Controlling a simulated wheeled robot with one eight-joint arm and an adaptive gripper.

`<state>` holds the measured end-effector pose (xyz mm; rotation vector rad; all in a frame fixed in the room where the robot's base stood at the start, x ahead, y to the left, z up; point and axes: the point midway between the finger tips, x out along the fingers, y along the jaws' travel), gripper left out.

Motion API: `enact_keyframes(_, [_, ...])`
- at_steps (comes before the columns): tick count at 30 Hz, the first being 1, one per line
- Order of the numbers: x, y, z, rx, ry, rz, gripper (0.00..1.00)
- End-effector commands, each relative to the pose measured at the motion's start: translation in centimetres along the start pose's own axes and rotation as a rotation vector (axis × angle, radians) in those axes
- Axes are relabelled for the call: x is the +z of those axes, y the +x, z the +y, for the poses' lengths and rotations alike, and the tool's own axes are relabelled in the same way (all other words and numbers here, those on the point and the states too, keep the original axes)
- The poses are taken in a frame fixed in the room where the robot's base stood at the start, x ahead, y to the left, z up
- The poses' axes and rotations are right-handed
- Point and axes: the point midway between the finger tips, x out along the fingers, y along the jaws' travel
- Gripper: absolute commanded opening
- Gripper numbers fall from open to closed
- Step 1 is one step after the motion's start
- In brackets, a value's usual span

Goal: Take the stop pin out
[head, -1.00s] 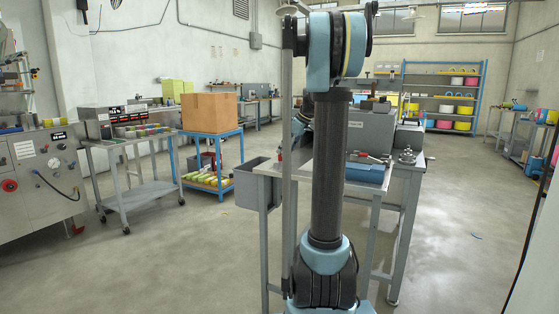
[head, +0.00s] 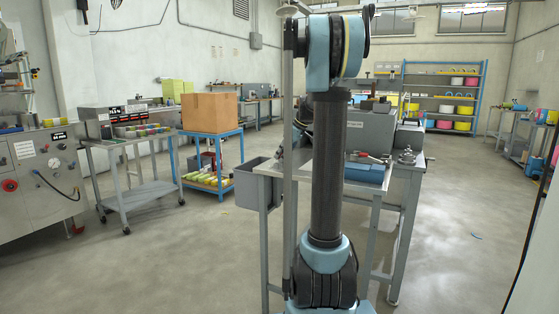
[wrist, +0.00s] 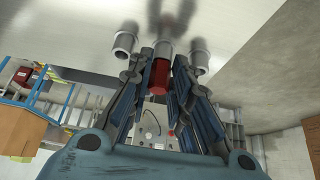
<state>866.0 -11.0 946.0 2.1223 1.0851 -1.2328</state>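In the wrist view a red, faceted piece (wrist: 160,76), which looks like the head of the stop pin, sits between the fingertips of my gripper (wrist: 161,68). Both fingers lie close along its sides; whether they press on it is not clear. A grey cylinder (wrist: 166,47) is in line just beyond the red piece. Two more grey, hollow cylinders stand on either side, one left (wrist: 124,43) and one right (wrist: 199,54). In the head view my gripper is largely hidden behind my own arm, and the pin cannot be made out.
A metal bench (head: 270,169) stands behind my arm, with a grey machine housing (head: 372,132) and a blue block (head: 364,174) on it. A grey bin (head: 257,185) hangs at its left. A blue cart with a cardboard box (head: 209,112) stands further left. Open floor lies around.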

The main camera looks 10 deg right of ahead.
Motion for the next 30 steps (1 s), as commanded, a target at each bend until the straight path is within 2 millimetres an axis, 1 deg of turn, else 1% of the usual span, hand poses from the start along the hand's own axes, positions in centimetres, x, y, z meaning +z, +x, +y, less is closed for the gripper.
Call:
enact_keyframes(14, [-0.2,-0.5,0.4,0.007,0.001,0.002,0.00])
enact_keyframes(30, [-1.3,-2.2,0.2,0.004,0.001,0.001,0.00])
